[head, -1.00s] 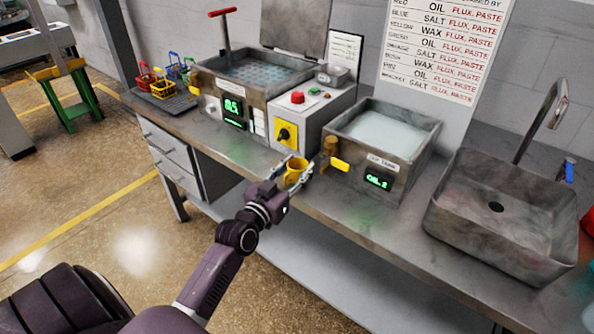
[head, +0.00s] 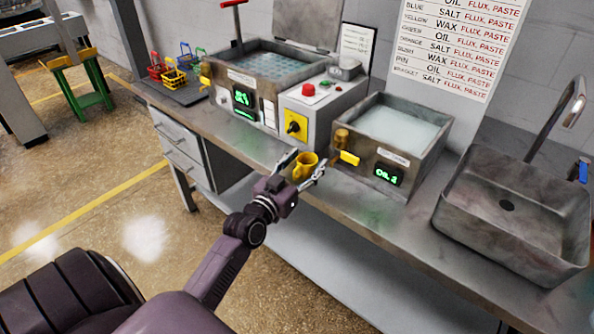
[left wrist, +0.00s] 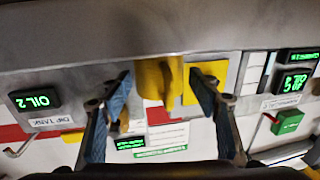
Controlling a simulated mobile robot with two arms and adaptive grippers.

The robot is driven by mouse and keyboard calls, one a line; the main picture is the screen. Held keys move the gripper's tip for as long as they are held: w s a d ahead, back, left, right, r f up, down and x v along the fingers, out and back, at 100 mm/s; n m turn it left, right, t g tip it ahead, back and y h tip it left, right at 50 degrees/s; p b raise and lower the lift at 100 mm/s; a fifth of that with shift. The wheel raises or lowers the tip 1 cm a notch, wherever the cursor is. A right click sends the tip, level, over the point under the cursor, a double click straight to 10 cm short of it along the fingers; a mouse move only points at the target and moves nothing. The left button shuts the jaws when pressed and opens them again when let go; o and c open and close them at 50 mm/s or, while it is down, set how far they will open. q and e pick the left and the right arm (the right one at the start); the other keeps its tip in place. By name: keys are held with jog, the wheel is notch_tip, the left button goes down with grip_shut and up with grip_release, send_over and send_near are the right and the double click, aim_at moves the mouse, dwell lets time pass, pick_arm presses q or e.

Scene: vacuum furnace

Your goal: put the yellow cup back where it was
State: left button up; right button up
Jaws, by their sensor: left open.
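The yellow cup (head: 304,168) stands upright on the steel bench near its front edge, in front of the gap between the control box and the oil dip tank. My left gripper (head: 303,166) has a finger on each side of the cup, and the fingers are open. In the left wrist view, which is upside down, the cup (left wrist: 153,80) sits between the two blue-padded fingers, with a visible gap to each. My right gripper is in neither view now.
The control box (head: 312,110) with red button and yellow switch stands behind the cup. The dip tank (head: 405,165) with a yellow handle is close on the right, then a sink (head: 510,215). A heated tank (head: 240,85) and small coloured baskets (head: 175,77) are left.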

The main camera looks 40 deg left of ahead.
pick_arm(q)
jog(key=s+d+b, duration=0.1)
jog(key=s, duration=1)
jog(key=shift+s, duration=0.4)
jog(key=shift+f, duration=0.1)
jog(key=s+d+f+g, duration=0.1)
jog(key=s+f+g, duration=0.2)
jog(key=f, duration=0.9)
jog(key=s+d+f+g, duration=0.2)
jog(key=f, duration=1)
jog(key=s+d+f+g, duration=0.1)
jog(key=s+f+g, duration=0.2)
jog(key=f, duration=1)
jog(key=s+d+f+m+g+h, duration=0.1)
jog(key=s+d+f+g, duration=0.2)
jog(key=s+f, duration=0.5)
jog(key=s+d+f+m+g+h, duration=0.15)
jog(key=s+d+f, duration=0.25)
jog(key=s+f, duration=0.45)
jog(key=s+d+f+g, duration=0.1)
jog(key=s+f+g, duration=0.1)
jog(key=s, duration=0.6)
jog(key=s+d+f+g, duration=0.1)
jog(key=s+f+g, duration=0.1)
jog(key=s+f, duration=0.3)
jog(key=s+m+y, duration=0.1)
jog(key=s, duration=0.2)
jog(key=shift+w+g, duration=0.1)
jog(key=shift+g, duration=0.15)
